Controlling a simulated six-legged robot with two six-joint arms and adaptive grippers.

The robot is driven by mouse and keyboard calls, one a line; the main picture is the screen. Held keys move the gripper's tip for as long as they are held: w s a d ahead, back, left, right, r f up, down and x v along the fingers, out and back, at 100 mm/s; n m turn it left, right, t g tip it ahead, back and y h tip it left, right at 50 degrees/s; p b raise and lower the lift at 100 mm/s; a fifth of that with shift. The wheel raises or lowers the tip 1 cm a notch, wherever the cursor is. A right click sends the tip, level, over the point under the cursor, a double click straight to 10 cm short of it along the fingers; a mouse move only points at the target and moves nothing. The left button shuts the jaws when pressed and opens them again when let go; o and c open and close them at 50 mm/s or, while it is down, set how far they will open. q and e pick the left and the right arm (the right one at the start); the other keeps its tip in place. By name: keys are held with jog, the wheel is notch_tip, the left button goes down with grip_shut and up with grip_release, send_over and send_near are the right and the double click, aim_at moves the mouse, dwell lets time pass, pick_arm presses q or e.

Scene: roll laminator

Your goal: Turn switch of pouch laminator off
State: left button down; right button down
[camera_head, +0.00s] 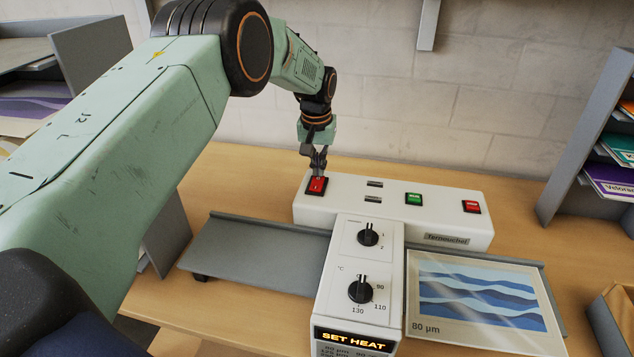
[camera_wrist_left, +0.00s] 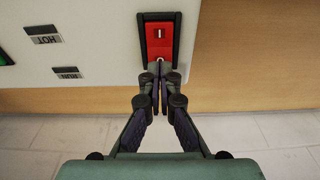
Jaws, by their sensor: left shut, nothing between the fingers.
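The white laminator (camera_head: 445,228) stands on the wooden table. Its red rocker switch (camera_head: 317,186) sits in a black frame at the left end of the top face. My left gripper (camera_head: 318,168) is shut and empty, pointing down at the far edge of this switch. In the left wrist view the red switch (camera_wrist_left: 159,40) shows a white mark, and the closed fingertips (camera_wrist_left: 158,72) are at its near edge. Whether they touch it I cannot tell. My right gripper is not in view.
A green button (camera_head: 413,199) and another red button (camera_head: 471,206) sit farther right on the laminator. Two black knobs and a lit "SET HEAT" display (camera_head: 352,340) are in front. A grey tray (camera_head: 260,257) extends left, and a pouch print (camera_head: 480,300) lies right. Shelves stand at both sides.

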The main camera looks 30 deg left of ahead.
aim_at(318, 178)
pick_arm(q)
jog(key=shift+s+f, duration=0.1)
jog(key=shift+f, duration=0.2)
jog(key=shift+f, duration=0.25)
jog(key=shift+f+b, duration=0.3)
jog(key=shift+b, duration=0.05)
dwell(0.4)
jog(key=shift+r, duration=0.1)
jog(key=shift+r+p, duration=0.95)
jog(key=shift+r, duration=0.2)
jog(key=shift+r+p, duration=0.85)
jog(key=shift+r, duration=0.4)
jog(key=shift+r+p, duration=0.45)
jog(key=shift+r, duration=0.7)
jog(key=shift+f, duration=0.15)
